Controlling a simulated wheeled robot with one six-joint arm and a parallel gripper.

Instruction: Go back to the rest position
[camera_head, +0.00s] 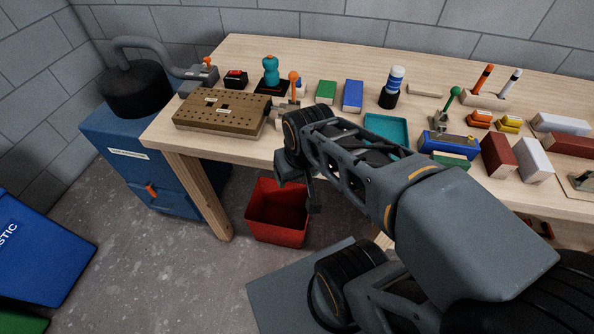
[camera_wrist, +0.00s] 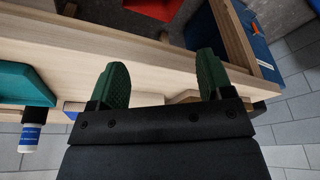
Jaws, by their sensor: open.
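My gripper (camera_wrist: 160,78) is open in the wrist view, its two green fingers well apart with nothing between them. In the head view my gripper (camera_head: 297,182) hangs in front of the workbench's front edge, near the red bin (camera_head: 276,212). My arm reaches in from the lower right and folds at the elbow; it hides part of the bench front. The workbench (camera_head: 225,146) shows in the wrist view as pale wood behind the fingers.
A blue cabinet (camera_head: 135,160) stands left.

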